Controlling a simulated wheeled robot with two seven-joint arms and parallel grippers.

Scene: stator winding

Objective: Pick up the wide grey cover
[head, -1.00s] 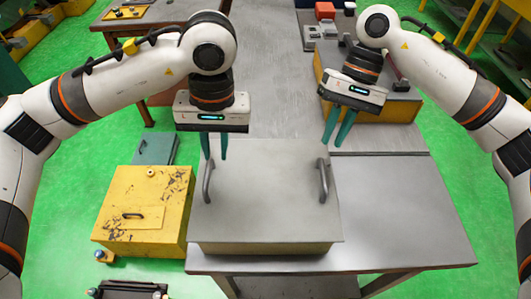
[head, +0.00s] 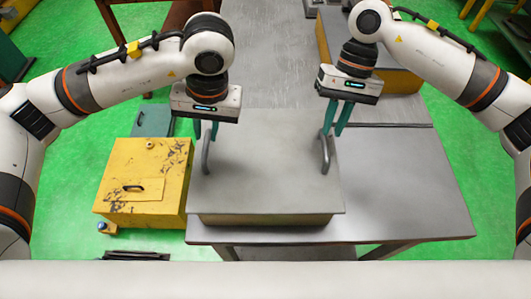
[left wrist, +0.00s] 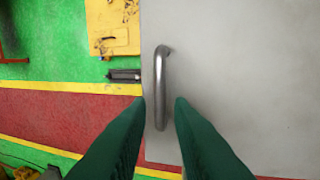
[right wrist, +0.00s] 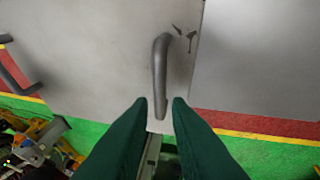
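The wide grey cover (head: 265,175) sits on the grey table, a flat lid with an upright bar handle near each side. My left gripper (head: 206,136) is open above the far end of the left handle (head: 206,158). In the left wrist view that handle (left wrist: 160,85) lies between the open fingertips (left wrist: 161,101). My right gripper (head: 332,132) is open at the far end of the right handle (head: 325,152). In the right wrist view this handle (right wrist: 160,75) lies between the open fingertips (right wrist: 160,103). Contact with either handle cannot be told.
A yellow box (head: 148,180) stands left of the table, beside the cover. The grey tabletop (head: 400,185) is clear to the right. A brown-sided block (head: 395,90) stands at the back right, behind my right gripper.

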